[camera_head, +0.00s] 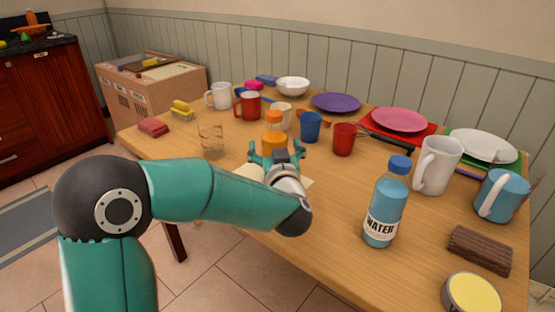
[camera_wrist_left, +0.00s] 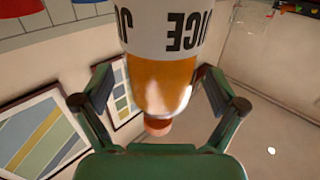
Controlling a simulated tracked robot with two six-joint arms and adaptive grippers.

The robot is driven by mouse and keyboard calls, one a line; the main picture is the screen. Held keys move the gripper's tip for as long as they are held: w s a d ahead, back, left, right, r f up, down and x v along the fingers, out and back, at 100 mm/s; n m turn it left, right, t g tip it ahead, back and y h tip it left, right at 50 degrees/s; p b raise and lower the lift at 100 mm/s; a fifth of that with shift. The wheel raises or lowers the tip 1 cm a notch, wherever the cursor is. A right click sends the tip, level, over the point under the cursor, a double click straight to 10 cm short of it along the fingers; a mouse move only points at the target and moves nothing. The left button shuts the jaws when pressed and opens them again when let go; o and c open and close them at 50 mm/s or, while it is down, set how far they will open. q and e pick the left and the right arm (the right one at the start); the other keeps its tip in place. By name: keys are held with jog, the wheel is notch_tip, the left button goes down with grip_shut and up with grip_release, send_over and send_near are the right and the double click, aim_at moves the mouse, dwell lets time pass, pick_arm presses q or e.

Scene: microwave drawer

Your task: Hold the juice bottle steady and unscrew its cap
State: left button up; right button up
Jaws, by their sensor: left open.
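The juice bottle (camera_head: 274,139), orange with an orange cap (camera_head: 273,116), stands near the middle of the table in the head view. My left gripper (camera_head: 277,154) is open, with its fingers to either side of the bottle's near side. In the left wrist view the juice bottle (camera_wrist_left: 166,85) appears upside down, with a white "JUICE" label and its cap (camera_wrist_left: 157,125) low in the picture. There the bottle is between the open left fingers (camera_wrist_left: 155,88), with gaps visible on both sides. The bottle's lower part is hidden in the head view. My right gripper is not in view.
Several mugs and cups, including a red mug (camera_head: 248,106) and a blue cup (camera_head: 311,127), stand close behind the bottle. A water bottle (camera_head: 383,212) and a white mug (camera_head: 437,166) stand to the right. Bare wood (camera_head: 325,218) lies at the front middle.

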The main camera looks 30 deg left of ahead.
pick_arm(q)
jog(key=shift+w+a, duration=0.3)
jog(key=shift+w, duration=0.05)
jog(key=shift+c, duration=0.2)
jog(key=shift+r, duration=0.1)
jog(key=c, duration=1.6)
jog(key=shift+c, duration=0.2)
notch_tip(320, 180, up, 20)
jog(key=p, duration=0.6)
jog(key=shift+p, duration=0.4)
